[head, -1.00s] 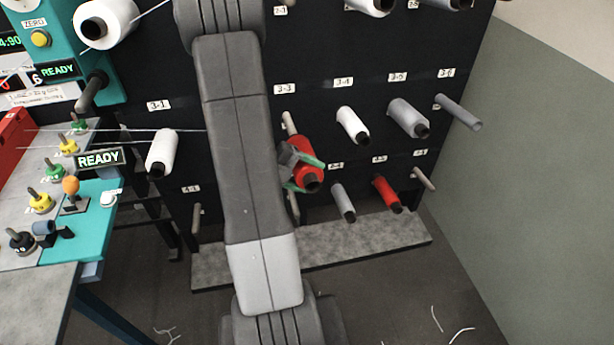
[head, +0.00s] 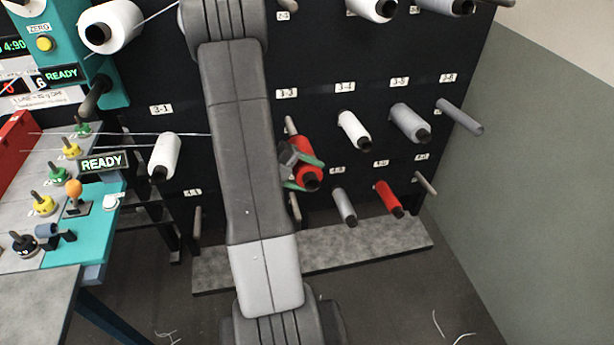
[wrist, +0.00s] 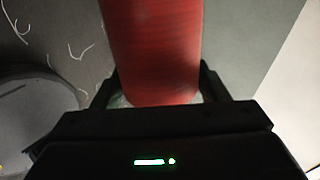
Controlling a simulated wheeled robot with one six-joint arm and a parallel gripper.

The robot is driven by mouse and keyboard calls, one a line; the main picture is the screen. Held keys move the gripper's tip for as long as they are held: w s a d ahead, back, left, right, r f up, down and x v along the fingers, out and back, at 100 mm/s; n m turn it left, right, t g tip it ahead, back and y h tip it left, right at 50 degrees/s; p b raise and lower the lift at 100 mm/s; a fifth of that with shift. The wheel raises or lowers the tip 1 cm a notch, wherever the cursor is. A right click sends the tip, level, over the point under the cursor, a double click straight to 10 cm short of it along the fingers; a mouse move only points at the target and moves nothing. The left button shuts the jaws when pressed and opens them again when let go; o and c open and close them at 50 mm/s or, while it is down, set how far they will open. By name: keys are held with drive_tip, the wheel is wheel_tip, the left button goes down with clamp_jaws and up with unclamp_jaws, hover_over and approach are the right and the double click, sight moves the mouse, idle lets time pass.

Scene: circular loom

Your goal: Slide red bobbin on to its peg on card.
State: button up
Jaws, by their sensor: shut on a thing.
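My gripper (head: 304,172) is shut on the red bobbin (head: 309,163), in front of the rack to the right of my arm. In the wrist view the bobbin (wrist: 152,45) fills the space between the fingers (wrist: 160,92). A bare length of peg (head: 291,126) shows under label 3-3, just behind the bobbin's far end and roughly in line with it. I cannot tell whether the bobbin is around the peg or only in front of it. The bobbin's dark near end points down and toward me. The black card (head: 240,20) stands upright behind.
A white bobbin (head: 353,130) and a grey bobbin (head: 408,122) sit right of the held one. Below are another grey bobbin (head: 344,205) and a second red bobbin (head: 388,197). A teal machine table (head: 105,225) stands left. Open floor lies at lower right.

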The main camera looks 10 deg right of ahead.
drive_tip(key=shift+w+f, duration=0.2)
drive_tip(key=shift+w, duration=1.25)
drive_tip(key=shift+w+a+f+p, duration=0.15)
drive_tip(key=shift+w+p, duration=0.1)
drive_tip(key=shift+w, duration=0.95)
drive_tip(key=shift+w+d+f+p, duration=0.1)
drive_tip(key=shift+w+f+p, duration=0.1)
drive_tip(key=shift+w, duration=0.95)
drive_tip(key=shift+w+a+f, duration=0.1)
drive_tip(key=shift+w+f, duration=0.1)
drive_tip(key=shift+w, duration=1.05)
drive_tip(key=shift+w+a+f, duration=0.1)
drive_tip(key=shift+w+f, duration=0.05)
drive_tip(key=shift+w, duration=1.4)
drive_tip(key=o, duration=1.8)
drive_tip(key=shift+c, duration=0.2)
